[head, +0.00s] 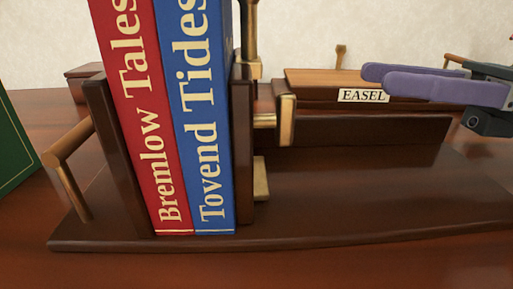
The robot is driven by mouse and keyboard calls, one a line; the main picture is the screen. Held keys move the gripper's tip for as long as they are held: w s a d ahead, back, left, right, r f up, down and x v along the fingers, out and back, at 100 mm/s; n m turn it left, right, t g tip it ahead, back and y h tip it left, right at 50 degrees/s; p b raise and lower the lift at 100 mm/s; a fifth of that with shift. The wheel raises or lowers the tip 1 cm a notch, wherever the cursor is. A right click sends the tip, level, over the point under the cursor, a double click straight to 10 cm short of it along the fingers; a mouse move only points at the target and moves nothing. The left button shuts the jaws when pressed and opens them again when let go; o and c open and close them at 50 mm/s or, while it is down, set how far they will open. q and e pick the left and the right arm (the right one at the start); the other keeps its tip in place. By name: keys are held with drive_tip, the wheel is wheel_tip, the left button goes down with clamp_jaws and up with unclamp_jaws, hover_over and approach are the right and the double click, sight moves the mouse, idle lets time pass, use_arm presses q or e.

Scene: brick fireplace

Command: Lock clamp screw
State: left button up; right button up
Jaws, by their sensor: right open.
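A wooden book stand (350,200) holds a red book, "Bremlow Tales" (140,110), and a blue book, "Tovend Tides" (205,110), upright side by side. A dark wooden plate (244,150) stands against the blue book's right side. A brass screw (265,121) runs right from that plate to a brass-edged wooden block (287,120). An upright brass piece (252,40) rises behind the plate, cut off by the top edge. My right gripper (376,78) comes in from the right with purple fingers, open and empty, right of the block. My left gripper is out of view.
A wooden piece labelled "EASEL" (363,95) lies behind the stand, near the purple fingers. A brass-and-wood handle (68,165) sticks out at the stand's left. A green book (12,145) is at the left edge. The stand's right part is clear.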

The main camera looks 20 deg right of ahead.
sight(295, 115)
drive_tip(key=f, duration=0.1)
drive_tip(key=f+n+g, duration=0.1)
drive_tip(key=s+d+f+b, duration=0.1)
drive_tip(key=shift+n+g, duration=0.3)
drive_tip(key=shift+g, duration=0.1)
drive_tip(key=shift+s+a+r, duration=0.1)
drive_tip(key=shift+a, duration=0.1)
drive_tip(key=p+x, duration=0.1)
drive_tip(key=x, duration=0.8)
drive_tip(key=shift+a, duration=0.35)
clamp_jaws()
